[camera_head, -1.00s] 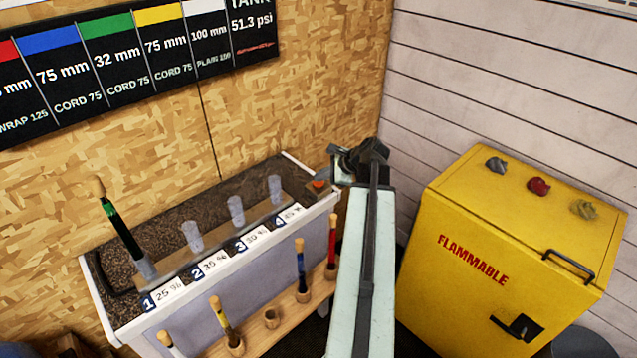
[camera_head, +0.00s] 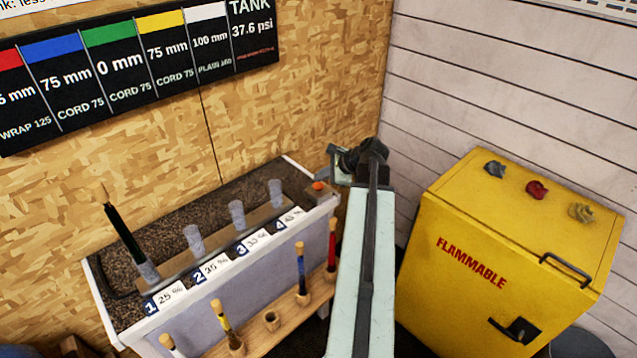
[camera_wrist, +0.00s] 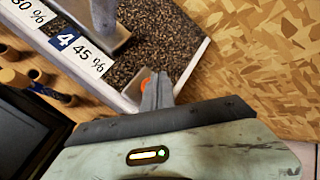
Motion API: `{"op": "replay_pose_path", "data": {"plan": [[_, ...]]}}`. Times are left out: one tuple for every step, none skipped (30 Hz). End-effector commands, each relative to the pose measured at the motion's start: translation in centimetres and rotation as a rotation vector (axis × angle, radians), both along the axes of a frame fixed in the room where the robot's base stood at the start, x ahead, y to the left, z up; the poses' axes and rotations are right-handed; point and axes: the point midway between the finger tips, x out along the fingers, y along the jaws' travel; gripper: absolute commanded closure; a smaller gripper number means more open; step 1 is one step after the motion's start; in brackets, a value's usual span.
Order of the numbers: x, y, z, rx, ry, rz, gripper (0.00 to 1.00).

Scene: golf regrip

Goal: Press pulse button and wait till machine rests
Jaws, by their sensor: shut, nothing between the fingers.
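The orange-red button (camera_head: 319,186) sits on the right end of the machine's dark speckled top (camera_head: 220,205). In the wrist view the button (camera_wrist: 146,85) shows partly behind my fingertips. My gripper (camera_head: 334,172) is shut and empty, just right of and above the button; a small gap seems to show. A club with a dark grip (camera_head: 124,232) stands tilted in slot 1, labelled 25 %. The clear tubes at slots 2, 3 and 4 (camera_head: 236,213) are empty. The wall board (camera_head: 140,75) reads TANK 37.6 psi and 0 mm under green.
A wooden rack (camera_head: 270,335) along the machine's front holds several clubs with coloured bands. A yellow FLAMMABLE cabinet (camera_head: 500,255) with three crumpled rags on top stands right of my arm. Chipboard and white plank walls close off the back.

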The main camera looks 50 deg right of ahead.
Motion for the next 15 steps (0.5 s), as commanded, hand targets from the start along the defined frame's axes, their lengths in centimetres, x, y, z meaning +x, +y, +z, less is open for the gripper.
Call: {"op": "replay_pose_path", "data": {"plan": [[0.0,0.0,0.1,0.000,0.000,0.000,1.00],[0.0,0.0,0.1,0.000,0.000,0.000,1.00],[0.0,0.0,0.0,0.000,0.000,0.000,1.00],[0.0,0.0,0.0,0.000,0.000,0.000,1.00],[0.0,0.0,0.0,0.000,0.000,0.000,1.00],[0.0,0.0,0.0,0.000,0.000,0.000,1.00],[0.0,0.0,0.0,0.000,0.000,0.000,1.00],[0.0,-0.1,0.0,0.000,-0.001,-0.001,1.00],[0.0,-0.1,0.2,0.000,0.000,-0.002,1.00],[0.0,-0.1,0.3,0.000,0.000,-0.002,1.00],[0.0,-0.1,0.6,0.000,0.000,-0.002,1.00],[0.0,-0.1,0.9,0.000,0.000,-0.002,1.00],[0.0,-0.1,1.2,0.000,0.000,-0.002,1.00],[0.0,-0.1,1.6,0.000,0.000,-0.002,1.00],[-0.1,-0.1,2.1,0.000,0.000,-0.002,1.00]]}}
